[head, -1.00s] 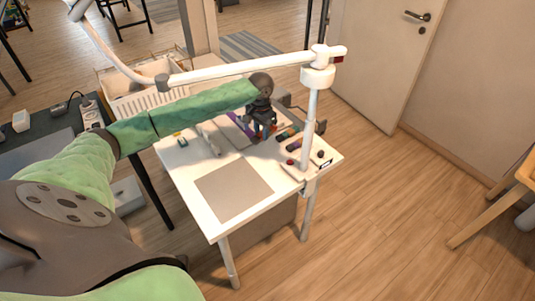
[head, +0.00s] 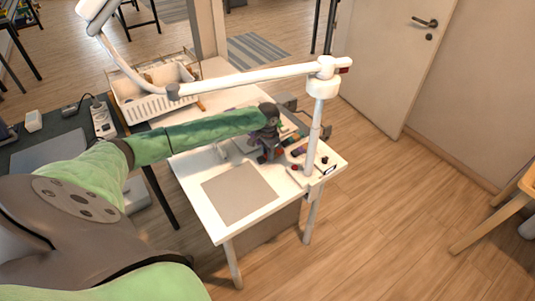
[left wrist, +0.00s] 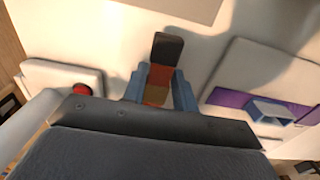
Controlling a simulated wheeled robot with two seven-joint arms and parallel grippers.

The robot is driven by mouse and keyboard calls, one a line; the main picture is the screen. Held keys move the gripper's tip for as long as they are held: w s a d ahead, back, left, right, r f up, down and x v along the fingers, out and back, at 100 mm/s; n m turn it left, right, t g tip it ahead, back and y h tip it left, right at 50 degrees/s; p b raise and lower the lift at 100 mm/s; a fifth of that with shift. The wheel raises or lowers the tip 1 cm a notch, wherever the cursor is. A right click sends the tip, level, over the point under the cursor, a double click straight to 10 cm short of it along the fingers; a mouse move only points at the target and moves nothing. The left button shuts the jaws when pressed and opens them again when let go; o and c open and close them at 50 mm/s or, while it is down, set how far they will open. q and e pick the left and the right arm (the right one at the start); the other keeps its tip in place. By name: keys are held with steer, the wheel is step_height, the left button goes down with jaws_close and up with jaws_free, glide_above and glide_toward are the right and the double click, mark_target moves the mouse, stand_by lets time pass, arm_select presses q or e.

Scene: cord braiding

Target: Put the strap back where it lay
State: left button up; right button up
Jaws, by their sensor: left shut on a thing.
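My left gripper (head: 268,155) is over the white table (head: 215,228), left of the lamp post. In the left wrist view its two blue fingers (left wrist: 157,90) are shut on a short strap-like piece (left wrist: 167,50) with a black end and red and tan bands. Its black end sticks out past the fingertips, over the white tabletop. I cannot tell whether it touches the table. Small dark pieces with coloured ends (head: 298,150) lie just right of the gripper in the head view. My right gripper is not in view.
The white lamp post (head: 314,130) stands close to my gripper; its base has a red button (left wrist: 82,90). A grey board with a purple strip (left wrist: 232,98) lies on the other side. A grey-beige mat (head: 238,193) is bare at the front. A white basket (head: 150,100) stands behind.

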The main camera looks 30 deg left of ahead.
arm_select(q)
steer(key=shift+f, duration=0.65)
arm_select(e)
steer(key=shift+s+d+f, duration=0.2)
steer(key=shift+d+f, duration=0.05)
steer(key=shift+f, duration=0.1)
arm_select(q)
steer(key=shift+f, duration=0.1)
steer(key=o, duration=1.1)
steer(key=shift+c, duration=0.2)
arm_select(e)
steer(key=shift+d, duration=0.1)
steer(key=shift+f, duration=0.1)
arm_select(q)
steer(key=shift+r, duration=0.35)
step_height(320, 180, up, 12)
steer(key=b, duration=0.3)
steer(key=shift+f, duration=0.25)
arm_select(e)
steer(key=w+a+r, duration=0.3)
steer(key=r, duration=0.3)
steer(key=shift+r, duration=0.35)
